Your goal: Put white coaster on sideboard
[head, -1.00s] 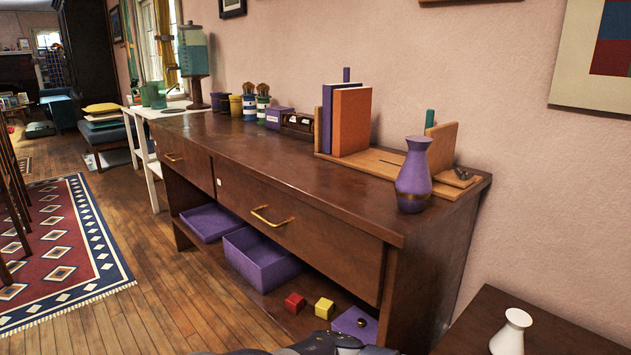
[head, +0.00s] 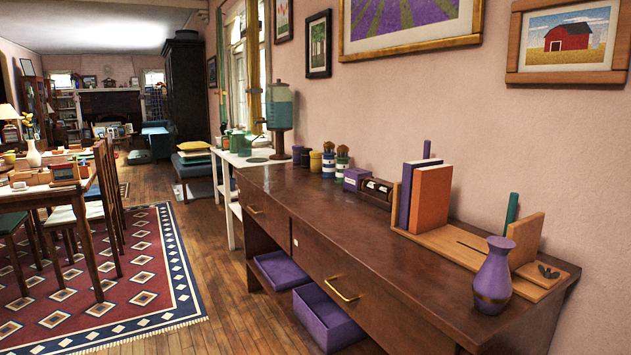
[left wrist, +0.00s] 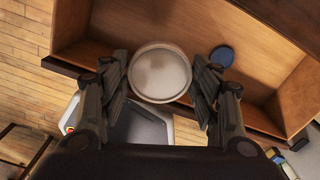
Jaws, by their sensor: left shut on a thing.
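In the left wrist view, the white coaster (left wrist: 160,74) is a pale round disc. It sits between the two fingers of my left gripper (left wrist: 161,80), which is shut on it. The coaster is in front of an open wooden compartment. The sideboard (head: 300,213) is the long dark brown cabinet along the wall in the head view. Its top has a bare stretch in the middle and toward the front edge. Neither gripper shows in the head view, and my right gripper is out of sight.
A purple vase (head: 492,278) and a wooden book rack (head: 450,246) with books stand at the sideboard's right end. Jars (head: 335,165) and a purple box (head: 356,179) line its back. A blue disc (left wrist: 222,56) lies in the wooden compartment (left wrist: 265,85). Patterned rug (head: 110,285) at left.

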